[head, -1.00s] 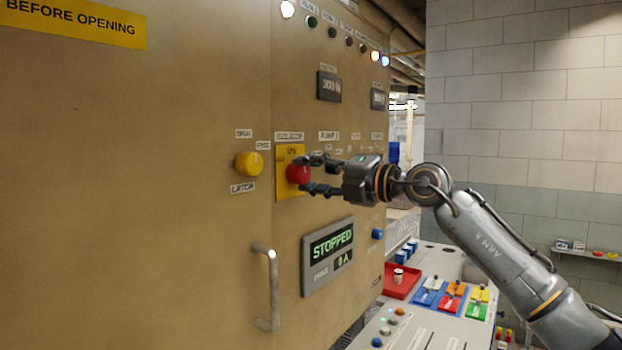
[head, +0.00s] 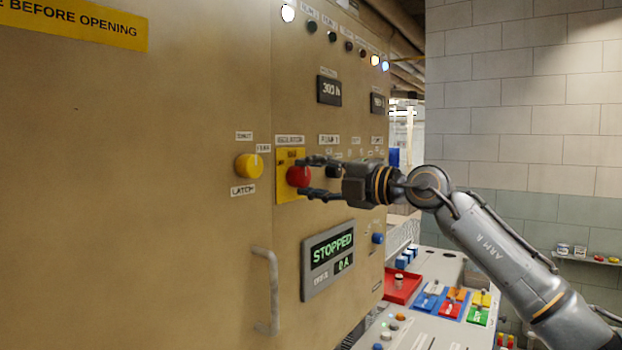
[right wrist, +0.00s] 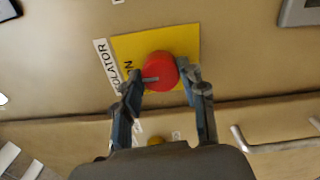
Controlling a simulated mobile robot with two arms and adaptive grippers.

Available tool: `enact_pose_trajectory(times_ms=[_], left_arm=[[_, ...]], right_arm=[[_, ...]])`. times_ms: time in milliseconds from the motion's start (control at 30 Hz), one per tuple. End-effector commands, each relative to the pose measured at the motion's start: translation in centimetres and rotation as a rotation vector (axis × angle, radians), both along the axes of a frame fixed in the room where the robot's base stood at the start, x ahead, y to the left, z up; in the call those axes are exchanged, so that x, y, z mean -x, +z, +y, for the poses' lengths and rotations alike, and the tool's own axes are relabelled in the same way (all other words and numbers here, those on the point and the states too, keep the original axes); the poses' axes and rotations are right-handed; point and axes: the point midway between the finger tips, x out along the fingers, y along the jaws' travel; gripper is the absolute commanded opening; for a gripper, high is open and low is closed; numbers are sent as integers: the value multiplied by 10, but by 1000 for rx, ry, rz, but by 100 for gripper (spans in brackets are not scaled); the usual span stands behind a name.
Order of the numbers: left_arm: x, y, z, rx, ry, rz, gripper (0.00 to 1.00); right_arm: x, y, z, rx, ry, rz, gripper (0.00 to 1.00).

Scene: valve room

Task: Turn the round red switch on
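The round red switch (head: 298,177) sits on a yellow plate (head: 288,158) on the tan cabinet. In the right wrist view, the red switch (right wrist: 161,70) shows a grey pointer mark on its face, and part of the word ISOLATOR shows beside the yellow plate (right wrist: 128,48). My right gripper (head: 316,177) is open in front of the switch, one finger above it and one below. In the right wrist view, the fingertips of the right gripper (right wrist: 163,84) are on either side of the switch; I cannot tell whether they touch it. My left gripper is not in view.
A yellow knob (head: 249,165) is left of the switch, and a black knob (head: 334,172) is behind my right fingers. A display (head: 328,258) reading STOPPED and a cabinet handle (head: 270,290) are below. A console with colored switches (head: 450,305) stands at lower right.

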Motion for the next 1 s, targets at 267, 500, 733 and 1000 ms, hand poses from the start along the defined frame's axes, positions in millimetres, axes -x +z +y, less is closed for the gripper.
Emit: enact_pose_trajectory(times_ms=[267, 500, 733, 1000], left_arm=[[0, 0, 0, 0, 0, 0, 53], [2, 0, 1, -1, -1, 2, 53], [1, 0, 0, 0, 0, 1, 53], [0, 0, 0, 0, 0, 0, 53]], right_arm=[[0, 1, -1, 0, -1, -1, 63], [4, 0, -7, 2, -1, -2, 63], [28, -1, -42, 2, -3, -2, 63], [59, -2, -84, 0, -3, -1, 63]])
